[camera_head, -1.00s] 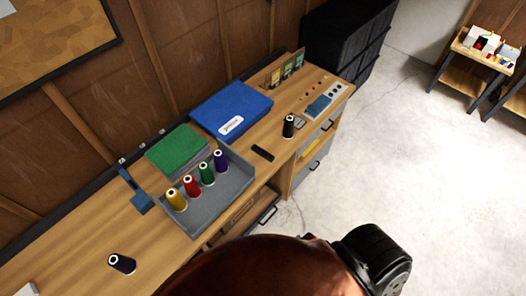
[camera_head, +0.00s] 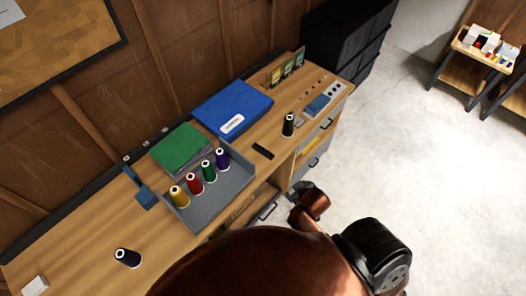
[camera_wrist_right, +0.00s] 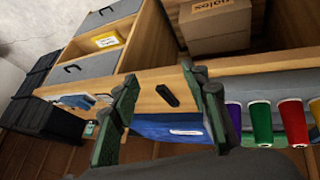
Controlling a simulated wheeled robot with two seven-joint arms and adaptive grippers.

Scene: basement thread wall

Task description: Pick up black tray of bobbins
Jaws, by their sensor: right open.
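A grey tray (camera_head: 212,207) sits on the wooden bench in the head view, holding yellow (camera_head: 179,196), red (camera_head: 194,184), green (camera_head: 208,171) and purple (camera_head: 222,159) thread cones in a row. In the right wrist view, which is upside down, the tray (camera_wrist_right: 265,88) and its cones show at the right. My right gripper (camera_wrist_right: 158,78) is open and empty there, with the bench front between and beyond its fingers. In the head view, its dark end (camera_head: 303,189) appears low in front of the bench, apart from the tray. My left gripper is out of view.
A green box (camera_head: 180,147) and blue case (camera_head: 232,107) lie behind the tray. A black cone (camera_head: 289,124) and black object (camera_head: 263,152) are right of it; a dark cone (camera_head: 128,257) stands left. Open floor (camera_head: 400,180) lies at right.

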